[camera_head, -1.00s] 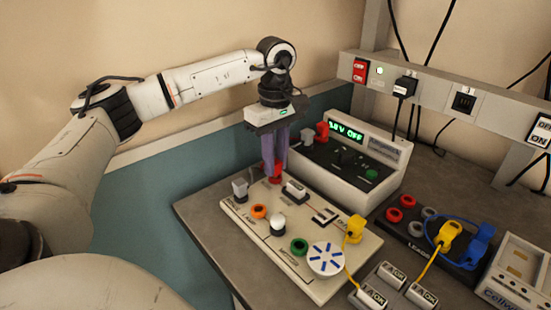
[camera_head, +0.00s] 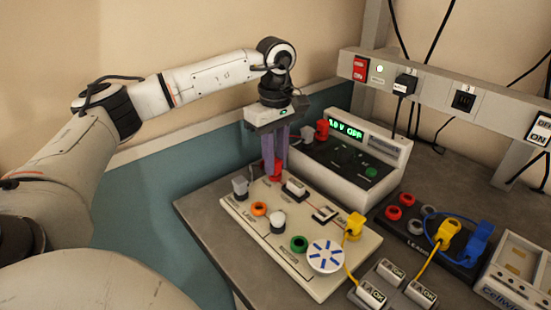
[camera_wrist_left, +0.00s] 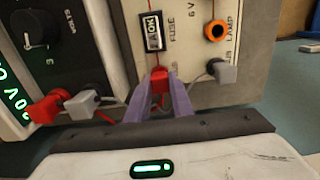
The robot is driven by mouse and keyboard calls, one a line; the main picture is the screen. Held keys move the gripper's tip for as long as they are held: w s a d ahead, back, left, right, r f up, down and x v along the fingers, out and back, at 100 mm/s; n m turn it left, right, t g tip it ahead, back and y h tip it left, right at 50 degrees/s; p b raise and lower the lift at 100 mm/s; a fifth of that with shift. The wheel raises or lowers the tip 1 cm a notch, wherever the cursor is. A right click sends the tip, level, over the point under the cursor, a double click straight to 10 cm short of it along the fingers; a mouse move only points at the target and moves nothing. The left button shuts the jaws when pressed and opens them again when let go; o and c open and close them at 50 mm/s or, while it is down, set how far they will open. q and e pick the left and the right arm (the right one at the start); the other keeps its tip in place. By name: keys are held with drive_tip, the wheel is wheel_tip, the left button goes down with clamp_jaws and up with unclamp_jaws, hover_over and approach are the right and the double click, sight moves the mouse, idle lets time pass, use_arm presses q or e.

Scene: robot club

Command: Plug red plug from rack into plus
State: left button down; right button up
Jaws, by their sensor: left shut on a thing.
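My left gripper (camera_head: 274,172) is shut on a red plug (camera_wrist_left: 160,80), its purple fingers on both sides of it. The plug is at the far edge of the cream circuit board (camera_head: 318,282), at the socket beside the fuse. A label there is partly hidden by the plug and fingers. In the wrist view the plug meets the board face; I cannot tell how deep it sits. A grey plug (camera_head: 240,187) stands in the neighbouring socket. The lead rack (camera_head: 405,240) at the right has red and grey rings, a yellow plug and a blue plug. My right gripper is out of view.
The power supply (camera_head: 385,150) with a green display stands close behind the gripper. A red plug (camera_head: 322,130) and a grey plug stick out of its front, with leads near my fingers. A yellow plug (camera_head: 354,226) stands in the board's right part. Battery holders (camera_head: 392,272) lie in front.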

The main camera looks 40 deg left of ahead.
use_arm(q)
drive_tip(key=shift+f, duration=0.25)
idle(0.5)
drive_tip(key=c, duration=1.5)
unclamp_jaws()
wheel_tip(320, 180, up, 10)
drive_tip(key=shift+r, duration=0.15)
